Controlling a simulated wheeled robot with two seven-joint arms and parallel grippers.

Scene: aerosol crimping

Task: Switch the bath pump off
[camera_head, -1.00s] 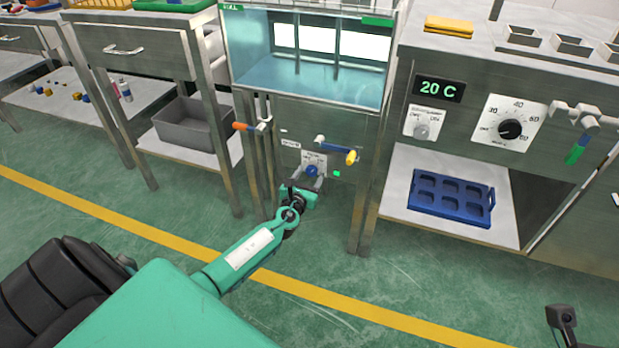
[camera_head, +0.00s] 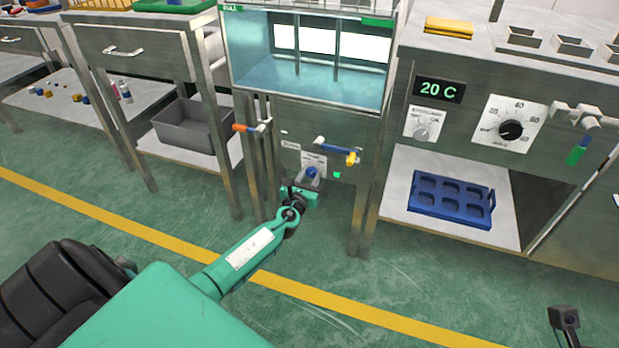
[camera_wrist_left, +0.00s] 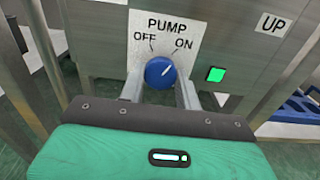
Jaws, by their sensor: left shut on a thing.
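The pump switch is a blue round knob (camera_wrist_left: 160,72) on a white plate (camera_wrist_left: 150,35) marked PUMP, OFF and ON. In the left wrist view its white mark points up and right, towards ON. In the head view the knob (camera_head: 312,172) sits low on the steel front under the glass bath (camera_head: 310,75). My left gripper (camera_wrist_left: 160,88) is shut on the knob, one finger on each side of it. It also shows in the head view (camera_head: 304,182). A square green light (camera_wrist_left: 215,74) right of the knob is lit.
A blue-handled valve (camera_head: 335,147) with a yellow end is just above the knob. An orange-handled valve (camera_head: 245,127) is to the left. Steel legs stand on both sides of the bath. A blue tray (camera_head: 450,200) lies on the right lower shelf.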

